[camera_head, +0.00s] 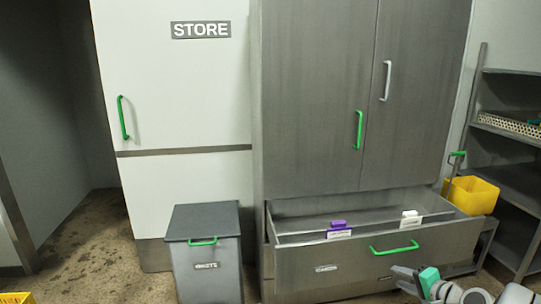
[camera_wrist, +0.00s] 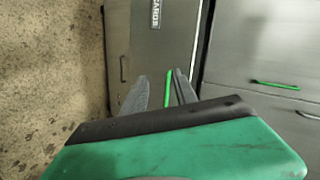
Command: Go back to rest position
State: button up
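My gripper (camera_wrist: 163,92) shows in the wrist view with its two dark fingers apart and nothing between them. A green handle (camera_wrist: 169,88) appears beyond the fingers, seen through the gap. In the head view, my gripper (camera_head: 408,279) is at the lower right, in front of the right part of the open drawer (camera_head: 345,266). The drawer is pulled out under the tall grey cabinet (camera_head: 310,95). Its green handle (camera_head: 394,248) is just above my gripper in the picture; contact is not visible.
The drawer holds a purple-topped item (camera_head: 338,226) and a white item (camera_head: 410,215). A grey lidded bin (camera_head: 207,268) stands left of it. A yellow bucket (camera_head: 471,195) and shelves (camera_head: 510,181) are at right. The white STORE door (camera_head: 180,90) is shut.

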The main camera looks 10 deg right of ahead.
jog(key=s+a+r+n+g+p, duration=0.25)
jog(key=a+r+n+p, duration=0.35)
jog(key=a, duration=0.6)
jog(key=s+a+r+n+g+p, duration=0.3)
jog(key=a+r, duration=0.4)
jog(key=a, duration=0.6)
jog(key=s+a+r+n+g+h+p, duration=0.1)
jog(key=s+a+r+n+g+p, duration=0.1)
jog(key=s, duration=0.5)
jog(key=s+a+r+n+g+h+p, duration=0.1)
jog(key=s+a+r+n+g+p, duration=0.1)
jog(key=s+a, duration=0.3)
jog(key=shift+s+a+r+h, duration=0.15)
jog(key=shift+s+r+h, duration=0.15)
jog(key=shift+s+r, duration=0.6)
jog(key=shift+s+f, duration=0.2)
